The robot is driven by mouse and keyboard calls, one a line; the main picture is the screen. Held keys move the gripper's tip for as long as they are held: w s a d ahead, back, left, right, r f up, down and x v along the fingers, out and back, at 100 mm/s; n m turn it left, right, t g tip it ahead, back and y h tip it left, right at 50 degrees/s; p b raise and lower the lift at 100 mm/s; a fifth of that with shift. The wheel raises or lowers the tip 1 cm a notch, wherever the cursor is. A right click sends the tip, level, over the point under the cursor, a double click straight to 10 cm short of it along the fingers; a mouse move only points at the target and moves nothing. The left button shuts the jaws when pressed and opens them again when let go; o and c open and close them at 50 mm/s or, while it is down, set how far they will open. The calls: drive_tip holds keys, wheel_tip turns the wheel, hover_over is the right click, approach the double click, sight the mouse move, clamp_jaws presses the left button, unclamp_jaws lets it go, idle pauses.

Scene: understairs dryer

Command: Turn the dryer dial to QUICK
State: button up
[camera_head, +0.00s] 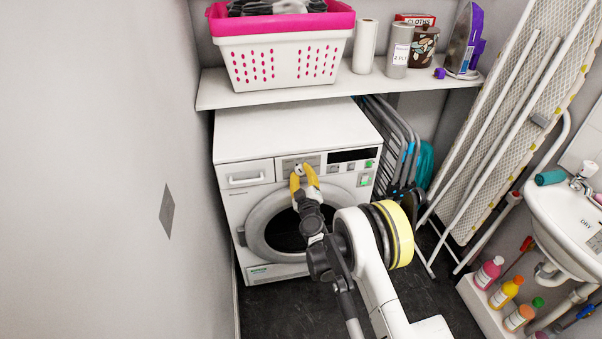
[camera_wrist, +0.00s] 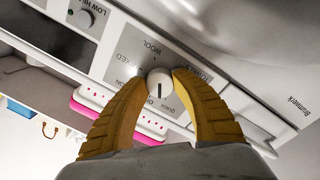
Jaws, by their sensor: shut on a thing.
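The white dryer (camera_head: 290,135) stands under the shelf, with its control panel along the top front. The dryer dial (camera_wrist: 160,83) is a small white knob with a dark pointer line, on a grey label plate with printed words around it. WOOL, TOWELS and QUICK can be read in part. My gripper (camera_wrist: 159,80) has yellow fingers, one on each side of the dial, shut on it. In the head view my gripper (camera_head: 304,172) reaches the panel and hides the dial. Which word the pointer marks I cannot tell for sure.
Another knob (camera_wrist: 82,18) sits beside a dark display on the panel. The shelf (camera_head: 330,88) above holds a pink and white basket (camera_head: 282,55) and several containers. A wall is at left; folded chairs, an ironing board (camera_head: 520,110) and a sink (camera_head: 570,215) are at right.

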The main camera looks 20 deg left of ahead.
drive_tip(key=shift+n, duration=1.3)
drive_tip(key=o, duration=1.2)
drive_tip(key=shift+w, duration=0.1)
drive_tip(key=v, duration=0.7)
drive_tip(key=shift+s+d+f, duration=0.1)
drive_tip(key=shift+s+d, duration=0.1)
drive_tip(key=shift+s, duration=0.05)
